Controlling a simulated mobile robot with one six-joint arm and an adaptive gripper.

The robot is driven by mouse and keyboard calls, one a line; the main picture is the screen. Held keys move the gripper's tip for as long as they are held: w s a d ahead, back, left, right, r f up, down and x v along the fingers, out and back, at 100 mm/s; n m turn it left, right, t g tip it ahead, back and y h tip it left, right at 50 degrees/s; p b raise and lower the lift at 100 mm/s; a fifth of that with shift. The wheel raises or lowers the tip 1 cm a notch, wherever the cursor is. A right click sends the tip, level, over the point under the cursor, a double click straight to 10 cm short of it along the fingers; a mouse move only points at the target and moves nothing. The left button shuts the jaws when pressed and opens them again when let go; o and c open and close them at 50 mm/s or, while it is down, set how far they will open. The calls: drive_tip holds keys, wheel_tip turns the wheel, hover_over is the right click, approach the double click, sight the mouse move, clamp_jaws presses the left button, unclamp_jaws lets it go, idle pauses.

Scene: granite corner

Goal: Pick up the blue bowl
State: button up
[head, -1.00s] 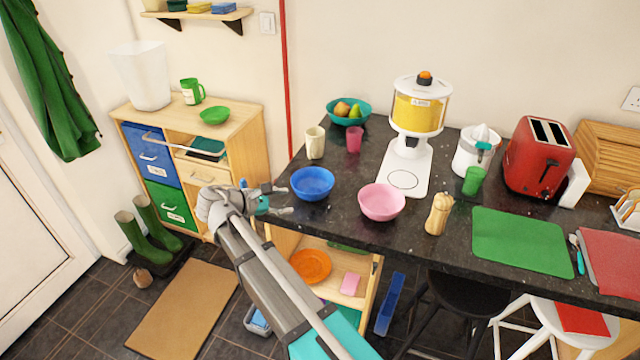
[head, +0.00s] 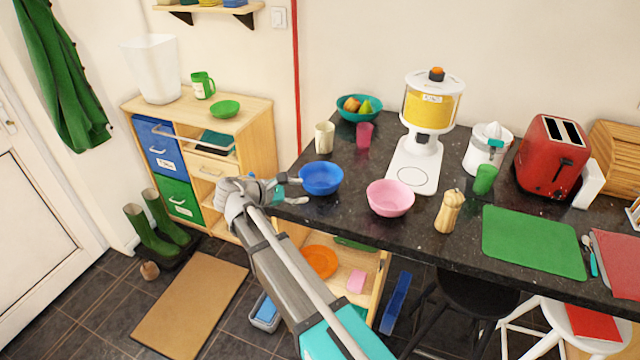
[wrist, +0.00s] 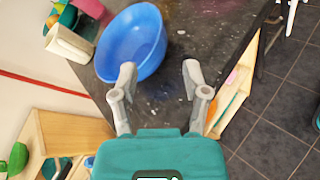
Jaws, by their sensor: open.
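The blue bowl (head: 321,179) stands upright and looks empty near the left end of the dark granite counter. It also shows in the wrist view (wrist: 133,42), just ahead and to the left of my fingers. My gripper (head: 292,190) is at the counter's left edge, left of the bowl. In the wrist view my gripper (wrist: 160,75) is open with nothing between its fingers. The left finger is close to the bowl's near rim; I cannot tell whether they touch. The right finger is clear of the bowl.
A pink bowl (head: 390,198) stands right of the blue bowl. A cream cup (head: 324,138), a pink cup (head: 364,134) and a teal fruit bowl (head: 359,108) are behind it.

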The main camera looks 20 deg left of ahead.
sight(322, 190)
drive_tip(key=shift+b+x, duration=0.55)
drive_tip(key=shift+x, duration=1.7)
drive_tip(key=shift+w+d, duration=0.1)
drive_tip(key=shift+d, duration=0.05)
drive_tip(key=shift+b+x, duration=0.8)
drive_tip(key=shift+x, duration=1.65)
drive_tip(key=shift+d, duration=0.1)
clamp_jaws()
